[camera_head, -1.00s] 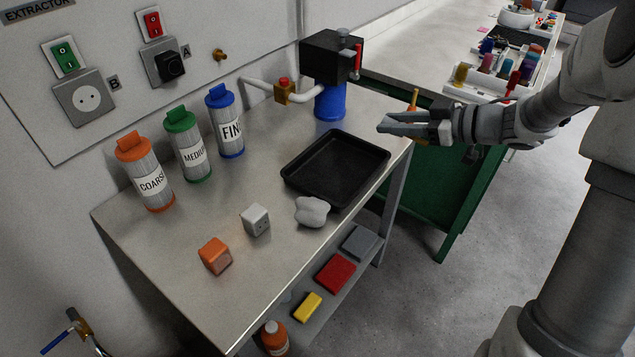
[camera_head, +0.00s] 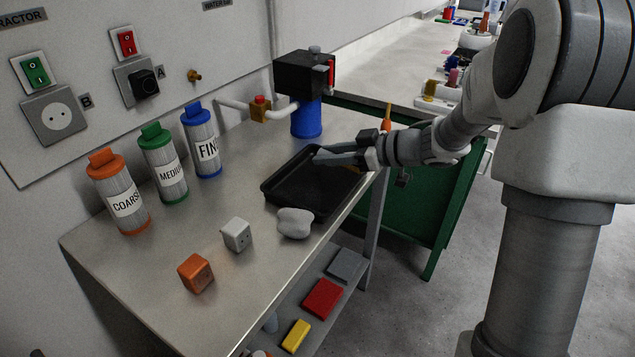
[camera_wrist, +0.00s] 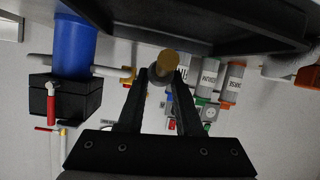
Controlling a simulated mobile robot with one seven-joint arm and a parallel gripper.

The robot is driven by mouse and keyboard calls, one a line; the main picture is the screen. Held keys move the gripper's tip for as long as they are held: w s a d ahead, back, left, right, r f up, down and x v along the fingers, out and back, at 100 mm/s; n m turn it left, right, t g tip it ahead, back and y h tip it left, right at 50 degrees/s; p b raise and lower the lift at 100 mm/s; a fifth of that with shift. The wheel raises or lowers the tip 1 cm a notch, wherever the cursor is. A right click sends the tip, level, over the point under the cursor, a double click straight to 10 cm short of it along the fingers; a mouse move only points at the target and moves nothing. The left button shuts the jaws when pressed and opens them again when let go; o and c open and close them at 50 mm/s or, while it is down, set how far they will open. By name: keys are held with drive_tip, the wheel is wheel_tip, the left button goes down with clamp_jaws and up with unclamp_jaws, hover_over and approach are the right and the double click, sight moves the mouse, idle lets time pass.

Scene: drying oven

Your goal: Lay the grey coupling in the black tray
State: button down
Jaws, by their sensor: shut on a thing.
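The black tray (camera_head: 268,190) lies on the steel bench near its right edge. In the wrist view its dark rim (camera_wrist: 200,40) crosses the top. My gripper (camera_head: 320,156) reaches in from the right, its fingers over the far part of the tray. In the wrist view my gripper (camera_wrist: 160,76) is shut on a short round piece with a grey side and a brownish end, which I take as the grey coupling (camera_wrist: 154,74). The head view does not show this piece clearly. The tray's visible floor looks empty.
A pale grey lobed object (camera_head: 295,222) sits against the tray's near edge. A white cube (camera_head: 237,235) and an orange cube (camera_head: 195,273) stand nearer. A blue cylinder with a black top (camera_head: 306,117) stands behind the tray. Labelled canisters (camera_head: 163,165) line the wall side.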

sight(318, 185)
drive_tip(key=shift+w+a+f+b, duration=0.15)
drive_tip(key=shift+a+f, duration=0.3)
drive_tip(key=shift+a, duration=0.15)
drive_tip(key=shift+w+a+f+b, duration=0.15)
drive_tip(key=shift+a+f, duration=0.25)
drive_tip(key=shift+a, duration=0.2)
wheel_tip(318, 185, down, 4)
drive_tip(key=shift+r+b, duration=0.1)
drive_tip(key=shift+b, duration=1)
drive_tip(key=c, duration=0.6)
unclamp_jaws()
